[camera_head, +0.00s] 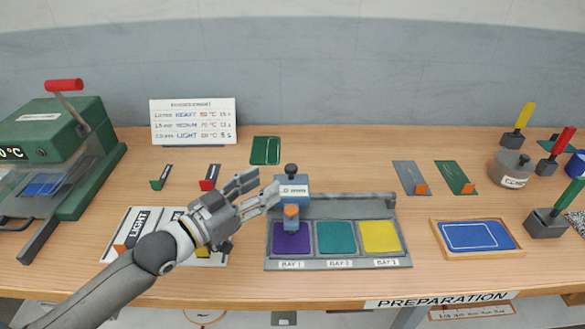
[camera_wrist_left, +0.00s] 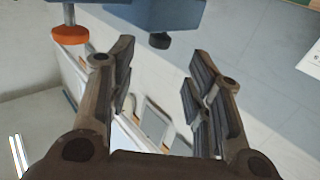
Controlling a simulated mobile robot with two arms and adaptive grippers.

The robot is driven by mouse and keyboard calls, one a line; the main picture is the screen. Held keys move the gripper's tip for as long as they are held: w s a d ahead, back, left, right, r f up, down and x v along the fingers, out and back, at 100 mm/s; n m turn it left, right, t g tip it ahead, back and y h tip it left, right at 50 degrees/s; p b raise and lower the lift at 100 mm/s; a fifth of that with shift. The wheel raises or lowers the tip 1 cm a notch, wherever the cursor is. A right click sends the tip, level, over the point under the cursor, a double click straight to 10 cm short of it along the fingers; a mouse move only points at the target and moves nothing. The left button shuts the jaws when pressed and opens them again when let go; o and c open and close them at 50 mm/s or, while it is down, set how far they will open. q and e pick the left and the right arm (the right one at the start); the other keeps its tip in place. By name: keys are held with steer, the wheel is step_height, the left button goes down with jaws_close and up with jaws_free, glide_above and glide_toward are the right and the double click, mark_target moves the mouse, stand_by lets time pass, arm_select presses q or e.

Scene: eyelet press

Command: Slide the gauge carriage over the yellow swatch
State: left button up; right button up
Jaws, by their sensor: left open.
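The gauge carriage (camera_head: 294,192) is a blue block with a dark knob on top and an orange tip at its front. It sits at the left end of a grey rail (camera_head: 350,197), over the purple swatch in bay 1. The yellow swatch (camera_head: 380,237) lies in bay 3 at the right, beyond the teal swatch (camera_head: 336,238). My left gripper (camera_head: 261,191) is open and empty, just left of the carriage. In the left wrist view my gripper (camera_wrist_left: 155,85) is open, with the blue carriage (camera_wrist_left: 155,14) at the top edge. My right gripper is not seen.
A green press (camera_head: 60,145) with a red handle stands at the left. A card board (camera_head: 122,232) lies under my left arm. A framed blue card (camera_head: 478,236) lies right of the bays. Stamps and a grey pot (camera_head: 510,168) stand at far right.

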mark_target(287, 171)
arm_select(q)
steer(key=p+x, duration=0.1)
steer(key=x, duration=0.8)
steer(key=shift+w+d+f, duration=0.1)
steer(key=shift+d, duration=0.05)
jaws_close()
